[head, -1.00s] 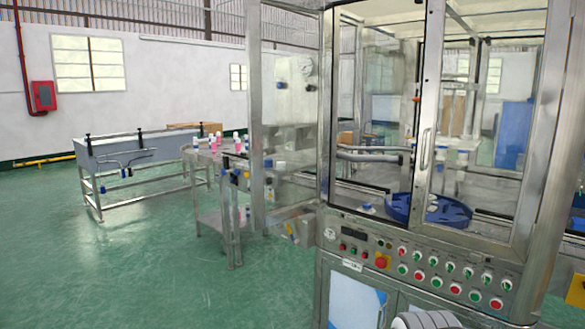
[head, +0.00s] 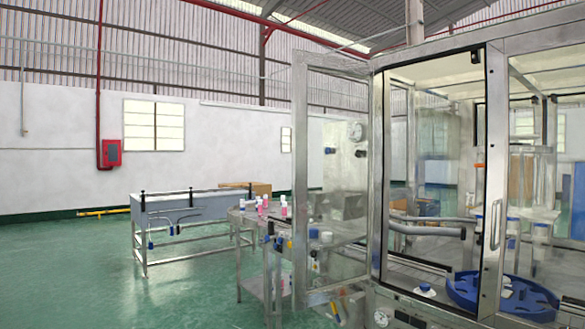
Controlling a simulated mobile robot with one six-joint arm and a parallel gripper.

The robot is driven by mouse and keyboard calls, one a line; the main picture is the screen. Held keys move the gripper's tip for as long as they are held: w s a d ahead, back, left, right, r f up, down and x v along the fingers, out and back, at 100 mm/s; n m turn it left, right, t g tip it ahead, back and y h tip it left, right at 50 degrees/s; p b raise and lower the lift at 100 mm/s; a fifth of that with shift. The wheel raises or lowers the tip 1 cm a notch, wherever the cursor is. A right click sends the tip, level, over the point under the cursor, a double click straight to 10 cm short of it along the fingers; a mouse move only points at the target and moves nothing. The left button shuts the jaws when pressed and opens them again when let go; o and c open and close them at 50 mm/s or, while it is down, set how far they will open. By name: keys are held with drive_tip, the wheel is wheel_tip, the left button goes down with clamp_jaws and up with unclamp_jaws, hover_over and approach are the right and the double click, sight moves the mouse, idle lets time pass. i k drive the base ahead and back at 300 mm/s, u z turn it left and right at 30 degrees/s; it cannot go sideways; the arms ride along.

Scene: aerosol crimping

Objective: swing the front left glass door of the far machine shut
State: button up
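The machine is a steel-framed cabinet (head: 440,47) with glass panels at the right of the head view. Its front left glass door (head: 300,180) stands swung outward from the left corner post, with its free edge toward me and to the left. The front left opening (head: 435,160), edged in black, shows beside it. The door's lower end runs close to the bottom of the picture. A neighbouring front panel to the right carries an upright handle (head: 495,225). My gripper is not in view, so its place relative to the door cannot be told.
A blue round tray (head: 470,290) sits inside the cabinet. A steel table (head: 245,218) with pink-and-white bottles stands behind and left of the door. A conveyor bench (head: 200,202) stands farther back. The green floor (head: 80,290) at left is clear. A red box (head: 111,152) hangs on the wall.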

sight(302, 61)
drive_tip(key=u, duration=1.35)
drive_tip(key=i, duration=3.4)
drive_tip(key=z, duration=3.65)
